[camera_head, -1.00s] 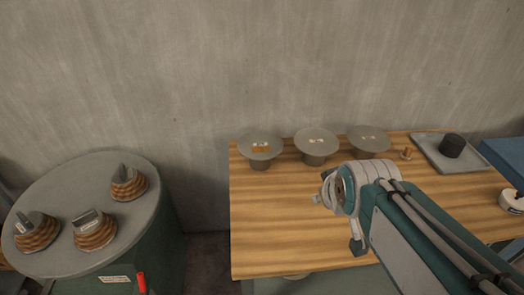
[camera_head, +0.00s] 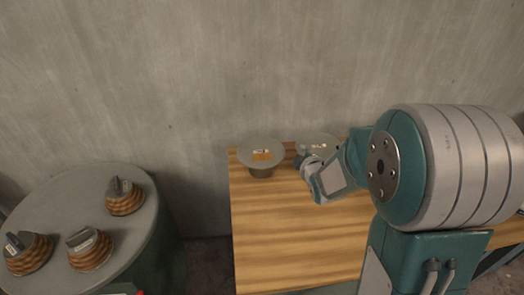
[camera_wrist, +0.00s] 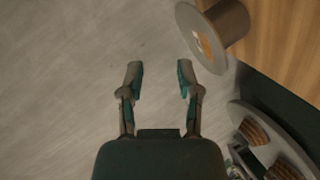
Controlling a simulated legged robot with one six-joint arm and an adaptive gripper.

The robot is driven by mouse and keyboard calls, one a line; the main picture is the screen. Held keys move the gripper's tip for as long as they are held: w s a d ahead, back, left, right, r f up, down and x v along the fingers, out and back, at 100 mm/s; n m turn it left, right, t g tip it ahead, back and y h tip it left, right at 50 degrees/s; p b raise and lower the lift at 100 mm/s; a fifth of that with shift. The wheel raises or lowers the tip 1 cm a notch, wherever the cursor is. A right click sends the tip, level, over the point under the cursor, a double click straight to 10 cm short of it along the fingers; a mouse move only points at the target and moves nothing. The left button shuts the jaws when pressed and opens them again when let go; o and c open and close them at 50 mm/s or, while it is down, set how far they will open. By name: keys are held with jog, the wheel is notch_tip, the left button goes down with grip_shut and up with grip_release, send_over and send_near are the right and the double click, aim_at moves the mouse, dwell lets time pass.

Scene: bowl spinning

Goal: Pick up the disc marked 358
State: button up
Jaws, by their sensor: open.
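Three ribbed wooden pieces with grey tops and small labels sit on the round grey table at left in the head view: a rear one (camera_head: 124,197), a front one (camera_head: 90,249) and a left one (camera_head: 28,254). An orange-brown piece with a white label (camera_head: 262,154) lies on the left grey pedestal (camera_head: 246,160). The labels are too small to read, so I cannot tell which bears 358. My gripper (camera_wrist: 160,76) is open and empty in the wrist view. The orange piece shows up and right of it, apart from the fingers.
The wooden table (camera_head: 265,235) carries the pedestals along its back edge. A second pedestal (camera_head: 319,144) is partly hidden behind my arm. A gap separates the wooden table from the round table (camera_head: 150,235). A concrete wall (camera_head: 190,70) stands behind.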

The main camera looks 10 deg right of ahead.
notch_tip(320, 180, down, 6)
jog(key=w+a+n+t+y, duration=0.1)
jog(key=w+n+t+y, duration=0.1)
jog(key=w+n, duration=0.15)
jog(key=n+t, duration=0.2)
jog(key=n, duration=0.1)
send_near(280, 154)
jog(key=shift+y, duration=0.4)
jog(key=w, duration=0.4)
jog(key=shift+w, duration=0.15)
jog(key=w, duration=0.2)
jog(key=w+a, duration=0.1)
jog(key=w, duration=0.2)
jog(key=shift+w+a+f, duration=0.2)
jog(key=shift+w+f, duration=0.05)
jog(key=shift+w, duration=0.1)
grip_shut()
